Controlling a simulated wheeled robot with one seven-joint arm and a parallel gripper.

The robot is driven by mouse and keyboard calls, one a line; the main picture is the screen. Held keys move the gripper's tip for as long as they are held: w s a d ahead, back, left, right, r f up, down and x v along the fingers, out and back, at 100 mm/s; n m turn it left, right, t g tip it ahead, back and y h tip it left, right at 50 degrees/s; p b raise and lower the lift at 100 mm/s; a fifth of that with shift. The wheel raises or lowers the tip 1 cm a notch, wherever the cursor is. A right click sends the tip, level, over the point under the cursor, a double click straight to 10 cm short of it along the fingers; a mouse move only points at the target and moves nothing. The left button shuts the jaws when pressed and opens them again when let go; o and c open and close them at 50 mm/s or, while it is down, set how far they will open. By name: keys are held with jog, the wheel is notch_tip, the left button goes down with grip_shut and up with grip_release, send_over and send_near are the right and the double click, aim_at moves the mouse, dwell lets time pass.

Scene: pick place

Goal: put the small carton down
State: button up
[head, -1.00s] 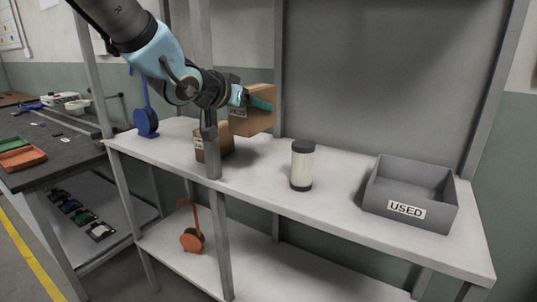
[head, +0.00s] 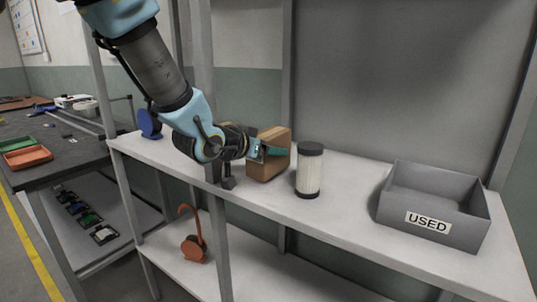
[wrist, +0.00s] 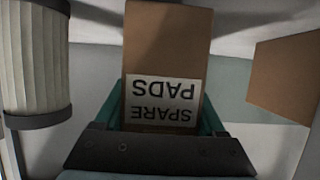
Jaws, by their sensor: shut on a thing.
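The small brown carton (head: 271,168) is held in my gripper (head: 266,152) above the shelf, left of the filter. Its underside is at or very near the shelf top; I cannot tell if it touches. In the wrist view the carton (wrist: 167,45) sits between the two teal fingers of my gripper (wrist: 165,105), which are shut on its sides. Its white label reads "SPARE PADS", upside down in that view.
A white filter with dark caps (head: 309,171) stands close to the carton's right. A grey bin marked USED (head: 448,225) is at the shelf's right end. Another brown carton (wrist: 284,78) shows in the wrist view. The white shelf (head: 345,205) is clear between filter and bin. A post stands in front.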

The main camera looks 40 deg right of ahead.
jog(key=shift+f, duration=0.55)
jog(key=shift+f, duration=0.15)
jog(key=o, duration=1.6)
jog(key=shift+c, duration=0.2)
